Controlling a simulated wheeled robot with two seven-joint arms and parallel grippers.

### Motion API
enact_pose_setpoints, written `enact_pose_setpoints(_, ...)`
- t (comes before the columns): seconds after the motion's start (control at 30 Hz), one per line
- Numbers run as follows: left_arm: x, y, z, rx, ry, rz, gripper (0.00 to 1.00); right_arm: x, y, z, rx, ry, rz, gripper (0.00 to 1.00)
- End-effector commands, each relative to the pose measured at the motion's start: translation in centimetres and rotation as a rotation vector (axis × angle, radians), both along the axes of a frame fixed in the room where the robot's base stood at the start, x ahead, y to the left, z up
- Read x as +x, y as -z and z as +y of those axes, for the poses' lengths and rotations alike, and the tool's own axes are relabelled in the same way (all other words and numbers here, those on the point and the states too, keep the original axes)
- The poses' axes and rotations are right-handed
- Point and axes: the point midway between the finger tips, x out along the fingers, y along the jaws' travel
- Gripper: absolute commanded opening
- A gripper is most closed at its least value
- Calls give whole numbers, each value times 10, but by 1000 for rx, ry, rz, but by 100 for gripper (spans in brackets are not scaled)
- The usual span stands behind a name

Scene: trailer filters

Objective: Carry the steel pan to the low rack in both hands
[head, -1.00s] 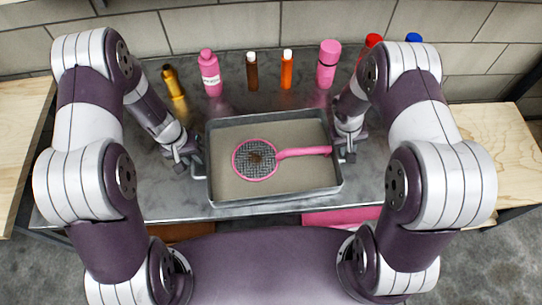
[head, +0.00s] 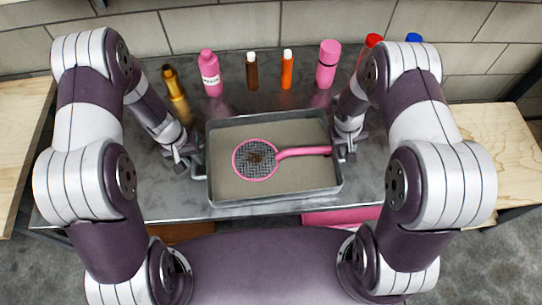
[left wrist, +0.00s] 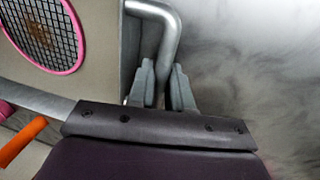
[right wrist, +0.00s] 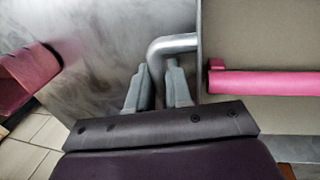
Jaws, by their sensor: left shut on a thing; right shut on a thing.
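The steel pan (head: 262,201) is a grey rectangular tray on the metal table in the head view, with a bar handle at each short end. A pink round strainer (head: 256,160) with a dark mesh and a pink handle lies inside it, a brown patch on the mesh. My left gripper (head: 190,160) is shut on the pan's left handle, which shows between its fingers in the left wrist view (left wrist: 166,85). My right gripper (head: 345,150) is shut on the right handle, also seen in the right wrist view (right wrist: 160,85). I cannot tell whether the pan touches the table.
Several bottles stand along the back of the table (head: 120,205): gold (head: 174,82), pink (head: 210,73), brown (head: 252,71), orange (head: 287,69) and another pink (head: 327,64). Wooden surfaces flank it left (head: 20,120) and right (head: 500,135). Pink (head: 340,217) and brown items show below the front edge.

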Motion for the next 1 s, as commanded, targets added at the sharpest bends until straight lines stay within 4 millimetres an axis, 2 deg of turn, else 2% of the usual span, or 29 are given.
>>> enact_pose_setpoints(0.47, 2, -5, 1, 2, -1, -5, 0, 1, -5, -1, -1, 1, -2, 0)
enact_pose_setpoints(0.8, 1, -48, 1, 2, -1, -5, 0, 1, -48, -1, -1, 1, -2, 0)
enact_pose_setpoints(1.0, 1, -52, 1, 2, -2, -4, 0, 1, -52, -1, -1, 1, -1, 0)
